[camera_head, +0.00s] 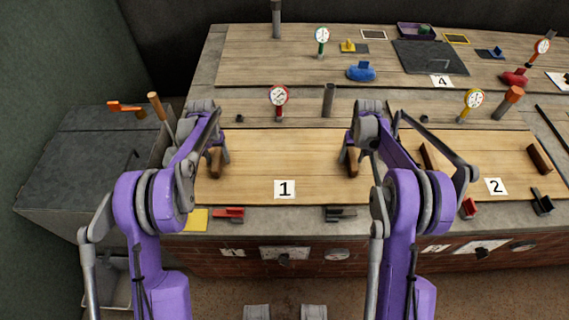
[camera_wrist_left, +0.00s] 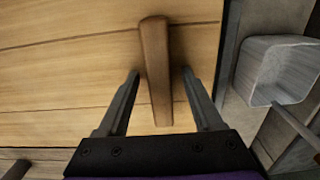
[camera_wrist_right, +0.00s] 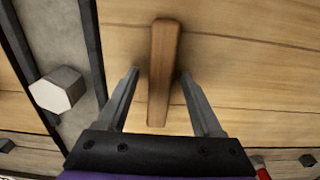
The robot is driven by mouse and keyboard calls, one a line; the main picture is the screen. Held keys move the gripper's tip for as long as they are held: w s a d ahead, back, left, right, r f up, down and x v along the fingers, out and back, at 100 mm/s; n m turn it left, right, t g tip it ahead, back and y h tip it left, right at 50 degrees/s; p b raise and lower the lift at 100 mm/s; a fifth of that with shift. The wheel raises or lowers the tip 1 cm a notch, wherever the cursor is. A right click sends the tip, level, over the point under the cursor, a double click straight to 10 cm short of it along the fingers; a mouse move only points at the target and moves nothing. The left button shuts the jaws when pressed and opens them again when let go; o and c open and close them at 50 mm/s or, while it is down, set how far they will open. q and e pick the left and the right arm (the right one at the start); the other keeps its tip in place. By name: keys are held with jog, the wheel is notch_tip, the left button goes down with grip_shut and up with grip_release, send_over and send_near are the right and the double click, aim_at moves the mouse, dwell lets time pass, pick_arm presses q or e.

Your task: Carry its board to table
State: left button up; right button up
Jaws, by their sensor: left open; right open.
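The wooden board marked 1 (camera_head: 260,155) lies flat on the counter between my two arms. It has a brown bar handle at each end. My left gripper (camera_head: 217,158) is at its left handle; in the left wrist view the open fingers (camera_wrist_left: 160,90) stand on either side of the handle (camera_wrist_left: 154,65), with gaps showing. My right gripper (camera_head: 352,155) is at its right handle; in the right wrist view the open fingers (camera_wrist_right: 165,90) stand on either side of that handle (camera_wrist_right: 162,65). Neither gripper is closed on a handle.
A second board marked 2 (camera_head: 465,160) with its own handles lies to the right. Gauges, a red one (camera_head: 279,96) and a yellow one (camera_head: 472,99), stand behind the boards. A board marked 4 (camera_head: 270,50) lies farther back.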

pick_arm(q)
grip_shut()
pick_arm(e)
grip_shut()
jog(key=shift+r, duration=0.1)
dwell(1.0)
